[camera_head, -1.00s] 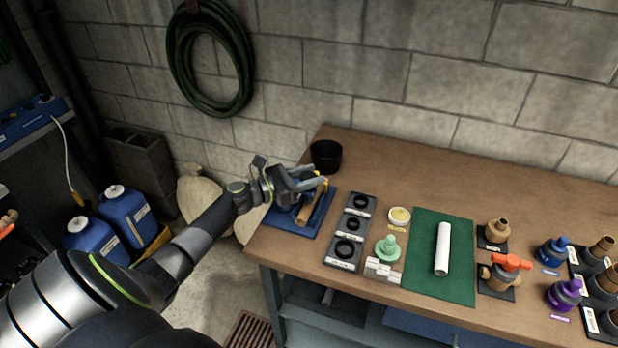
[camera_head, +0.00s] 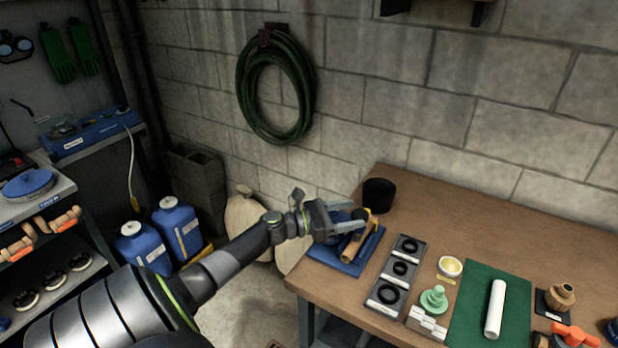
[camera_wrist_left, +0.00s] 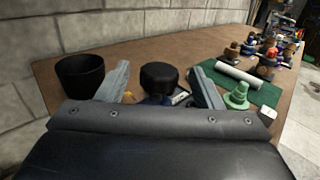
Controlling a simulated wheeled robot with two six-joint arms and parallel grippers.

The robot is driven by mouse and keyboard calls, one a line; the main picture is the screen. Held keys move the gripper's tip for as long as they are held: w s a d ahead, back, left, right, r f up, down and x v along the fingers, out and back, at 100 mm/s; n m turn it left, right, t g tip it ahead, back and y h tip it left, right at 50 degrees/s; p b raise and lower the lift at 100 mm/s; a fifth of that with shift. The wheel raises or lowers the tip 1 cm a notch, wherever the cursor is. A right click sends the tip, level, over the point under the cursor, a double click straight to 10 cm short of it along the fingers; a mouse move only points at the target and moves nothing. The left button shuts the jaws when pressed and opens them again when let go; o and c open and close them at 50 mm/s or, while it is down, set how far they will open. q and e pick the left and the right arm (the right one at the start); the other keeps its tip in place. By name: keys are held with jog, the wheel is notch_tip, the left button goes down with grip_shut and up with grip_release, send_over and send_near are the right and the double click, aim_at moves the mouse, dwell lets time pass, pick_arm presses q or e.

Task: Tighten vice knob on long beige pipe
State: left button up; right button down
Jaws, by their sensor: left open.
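The long beige pipe (camera_head: 356,244) lies on a blue mat (camera_head: 328,257) at the left end of the workbench, with a yellow part at its far end. The vice is largely hidden by my left gripper. A dark round knob (camera_head: 359,213) shows at the gripper. In the left wrist view the black knob (camera_wrist_left: 160,76) stands between the two spread fingers. My left gripper (camera_head: 347,221) is open around the knob; I cannot tell whether a finger touches it. It also shows in the left wrist view (camera_wrist_left: 160,84). My right gripper is not in view.
A black cup (camera_head: 378,195) stands behind the mat. A tray of black rings (camera_head: 396,273), a green fitting (camera_head: 434,299) and a white pipe (camera_head: 495,308) on a green mat (camera_head: 470,318) lie to the right. A block wall stands behind.

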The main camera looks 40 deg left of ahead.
pick_arm(q)
jog(key=v, duration=1.4)
jog(key=shift+p, duration=0.4)
